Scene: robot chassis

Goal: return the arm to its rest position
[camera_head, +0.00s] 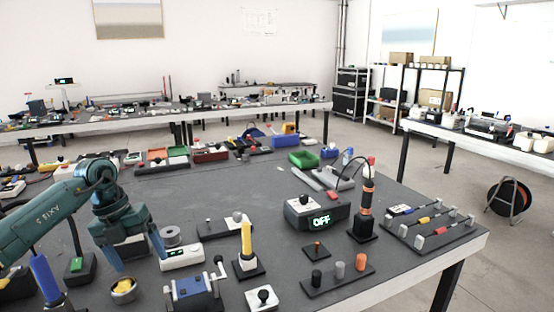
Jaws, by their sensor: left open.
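My left arm (50,217) is teal and reaches in from the left edge over the dark grey table (385,270). Its gripper (137,258) points down above the table's near left part, with its two fingers apart. I see nothing held between them. A small round metal cup with yellow content (123,291) stands just below the gripper. A white device with a grey roll on it (181,256) is just right of the fingers. The gripper partly hides a dark item behind it. My right gripper is not in view.
Close around are a blue-handled tool (45,278), a blue vise-like device (193,292), a yellow-handled tool (247,240) and a box reading OFF (318,218). A soldering-iron-like tool (367,205) stands upright at right. A green bin (304,159) is farther back. The space above the table's middle looks open.

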